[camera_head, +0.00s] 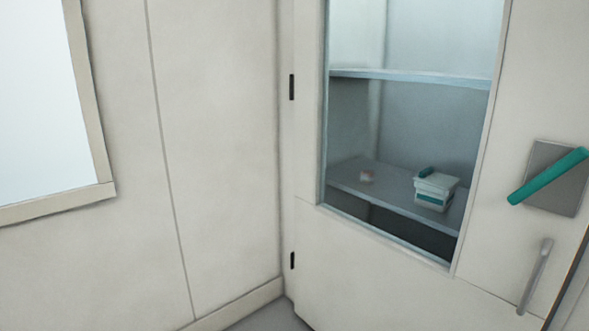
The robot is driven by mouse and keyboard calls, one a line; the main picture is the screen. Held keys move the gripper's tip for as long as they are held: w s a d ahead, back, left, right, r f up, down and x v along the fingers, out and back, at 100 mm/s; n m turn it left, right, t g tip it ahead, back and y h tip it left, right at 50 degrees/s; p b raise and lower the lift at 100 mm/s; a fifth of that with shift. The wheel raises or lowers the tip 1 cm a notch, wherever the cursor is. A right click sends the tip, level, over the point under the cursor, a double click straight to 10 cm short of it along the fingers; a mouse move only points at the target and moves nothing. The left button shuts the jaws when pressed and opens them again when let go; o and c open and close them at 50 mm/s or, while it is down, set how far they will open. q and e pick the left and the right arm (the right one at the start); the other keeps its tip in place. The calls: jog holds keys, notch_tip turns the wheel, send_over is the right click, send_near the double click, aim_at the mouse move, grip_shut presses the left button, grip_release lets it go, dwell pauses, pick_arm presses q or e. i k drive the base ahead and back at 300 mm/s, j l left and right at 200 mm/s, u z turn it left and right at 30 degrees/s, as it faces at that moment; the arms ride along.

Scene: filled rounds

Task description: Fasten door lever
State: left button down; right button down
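A teal door lever (548,176) sits on a grey rectangular plate (567,201) at the right of the head view. The lever is tilted, its left end lower and its right end higher. The plate is mounted on a cream door (378,272) with a large glass window. A smaller grey upright handle (535,276) is below the plate, slightly slanted. Neither of my grippers is in view, and nothing touches the lever.
Dark hinges (291,87) are on the door's left side. A cream wall (215,150) with a bright window (42,100) fills the left.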

aim_at(579, 155)
jog(key=z, duration=1.3)
